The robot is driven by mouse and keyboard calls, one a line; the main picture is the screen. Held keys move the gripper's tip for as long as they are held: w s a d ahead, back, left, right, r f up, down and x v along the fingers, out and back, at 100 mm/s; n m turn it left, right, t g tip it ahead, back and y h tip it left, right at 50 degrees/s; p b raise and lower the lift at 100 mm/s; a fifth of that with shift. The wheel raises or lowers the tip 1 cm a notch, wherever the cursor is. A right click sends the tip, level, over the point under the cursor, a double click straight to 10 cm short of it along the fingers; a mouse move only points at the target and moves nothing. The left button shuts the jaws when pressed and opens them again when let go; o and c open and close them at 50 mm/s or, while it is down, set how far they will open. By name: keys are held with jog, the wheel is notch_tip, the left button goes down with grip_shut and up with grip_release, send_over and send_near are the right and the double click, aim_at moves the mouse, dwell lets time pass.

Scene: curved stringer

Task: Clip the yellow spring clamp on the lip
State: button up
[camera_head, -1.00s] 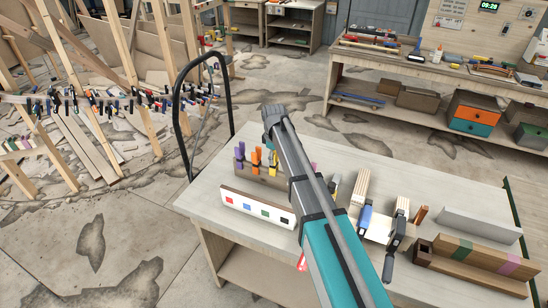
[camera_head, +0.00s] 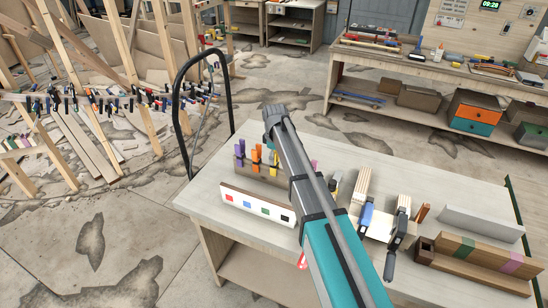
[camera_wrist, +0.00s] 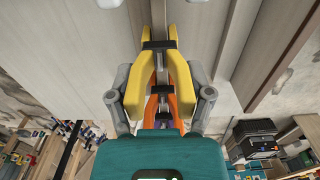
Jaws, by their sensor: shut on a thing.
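In the wrist view my gripper (camera_wrist: 160,98) is shut on the yellow spring clamp (camera_wrist: 137,90), with one grey finger against the outside of each yellow handle. An orange clamp (camera_wrist: 176,102) shows behind it, between its handles. In the head view the yellow clamp (camera_head: 273,157) is on a wooden rack (camera_head: 248,168) on the near table, beside the orange clamp (camera_head: 256,153) and a purple clamp (camera_head: 239,150). My arm hides the rack's right end, and my fingers cannot be made out there. I cannot tell which edge is the lip.
A white board with coloured squares (camera_head: 257,206) stands in front of the rack. Wood blocks and a blue-handled clamp (camera_head: 365,216) lie right of my arm. A black hoop handle (camera_head: 178,105) rises at the table's left. A wooden frame with a row of clamps (camera_head: 115,103) stands far left.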

jog(key=shift+f+b, duration=0.35)
jog(key=shift+f, duration=0.1)
jog(key=o, duration=1.3)
jog(key=shift+r, duration=0.1)
